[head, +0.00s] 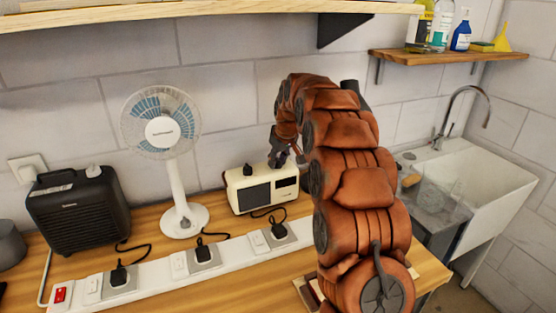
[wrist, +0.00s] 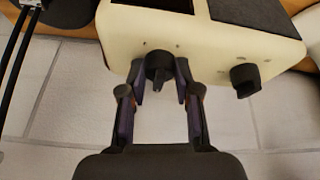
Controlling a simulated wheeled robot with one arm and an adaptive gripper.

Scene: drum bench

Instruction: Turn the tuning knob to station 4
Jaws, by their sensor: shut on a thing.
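A cream radio (head: 236,197) with a dark front stands on the wooden bench. Its top face (wrist: 215,45) has two black knobs in the wrist view. My gripper (wrist: 160,76) is shut on one black knob (wrist: 160,66), a fingertip on each side. The knob's ridge points toward the bottom of the wrist picture. Small dots lie around it, but I cannot read any station numbers. The other knob (wrist: 245,79) is free; it also shows on the radio's left end in the head view (head: 248,170). In the head view, my gripper (head: 278,160) is over the radio's right end.
A white fan (head: 168,130) and a black heater-like box (head: 78,212) stand left of the radio. A white power strip (head: 150,268) with several plugs and cables runs along the front. A sink (head: 500,190) is at the right. Shelves (head: 440,57) hang above.

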